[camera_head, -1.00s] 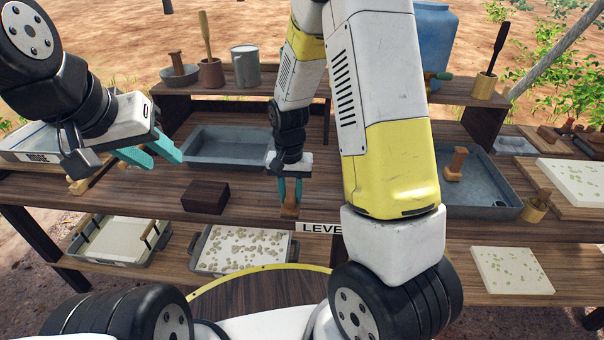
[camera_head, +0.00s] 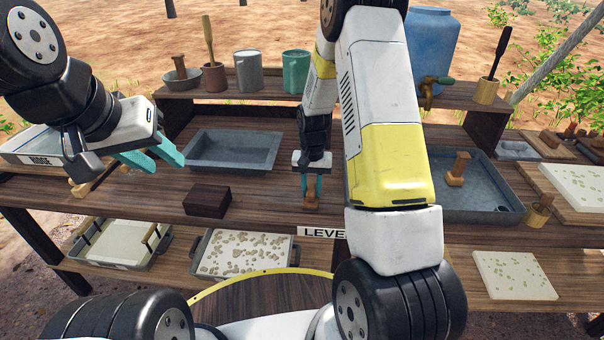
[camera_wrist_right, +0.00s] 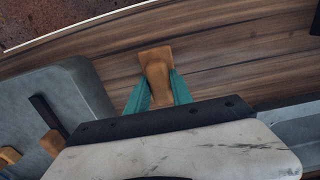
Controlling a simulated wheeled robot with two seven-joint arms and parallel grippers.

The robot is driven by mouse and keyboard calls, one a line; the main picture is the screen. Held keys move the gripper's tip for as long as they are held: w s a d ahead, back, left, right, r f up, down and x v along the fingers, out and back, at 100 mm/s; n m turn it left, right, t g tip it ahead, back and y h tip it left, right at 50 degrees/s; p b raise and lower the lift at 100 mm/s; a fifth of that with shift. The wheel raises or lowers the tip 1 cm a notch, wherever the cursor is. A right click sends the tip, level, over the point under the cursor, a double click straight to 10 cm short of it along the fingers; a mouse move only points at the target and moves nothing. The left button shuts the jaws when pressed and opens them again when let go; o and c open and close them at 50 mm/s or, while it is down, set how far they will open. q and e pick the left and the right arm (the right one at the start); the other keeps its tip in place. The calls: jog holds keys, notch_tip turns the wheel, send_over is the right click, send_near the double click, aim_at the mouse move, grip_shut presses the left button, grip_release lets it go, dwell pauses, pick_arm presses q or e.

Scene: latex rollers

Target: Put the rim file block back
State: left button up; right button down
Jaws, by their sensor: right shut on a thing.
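My right gripper (camera_head: 311,190) is shut on a small orange-brown wooden block with a narrow grip, which I take for the rim file block (camera_head: 311,205). The block is upright at the table's front edge, just above the LEVEL label; I cannot tell whether it touches the wood. In the right wrist view the block (camera_wrist_right: 157,75) sits between the teal fingers, its wider end over bare planks. My left gripper (camera_head: 160,158) is open and empty above the left part of the table.
A dark brown block (camera_head: 207,201) lies left of the held block. An empty grey tray (camera_head: 232,150) is behind it. A second grey tray (camera_head: 490,205) with a similar wooden tool (camera_head: 457,168) is to the right. Cups and a blue barrel (camera_head: 430,50) stand on the back shelf.

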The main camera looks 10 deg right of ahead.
aim_at(311, 188)
jog(key=c, duration=1.1)
grip_release()
jog(key=shift+f, duration=0.1)
notch_tip(311, 188, up, 12)
jog(key=s+r+n+t+y, duration=0.1)
jog(key=s+r, duration=0.4)
jog(key=r, duration=0.2)
jog(key=s+r+t, duration=0.2)
jog(key=s+r, duration=0.3)
jog(key=r, duration=0.2)
jog(key=s+r+n+t, duration=0.1)
jog(key=s+r, duration=0.1)
jog(key=s, duration=0.2)
jog(key=s+a+r+n+t, duration=0.1)
jog(key=s+r, duration=0.1)
jog(key=s, duration=0.3)
jog(key=s+a+r+t+y, duration=0.1)
jog(key=s+r, duration=0.1)
jog(key=s, duration=0.3)
jog(key=shift+s+a+n, duration=0.15)
jog(key=shift+n, duration=0.25)
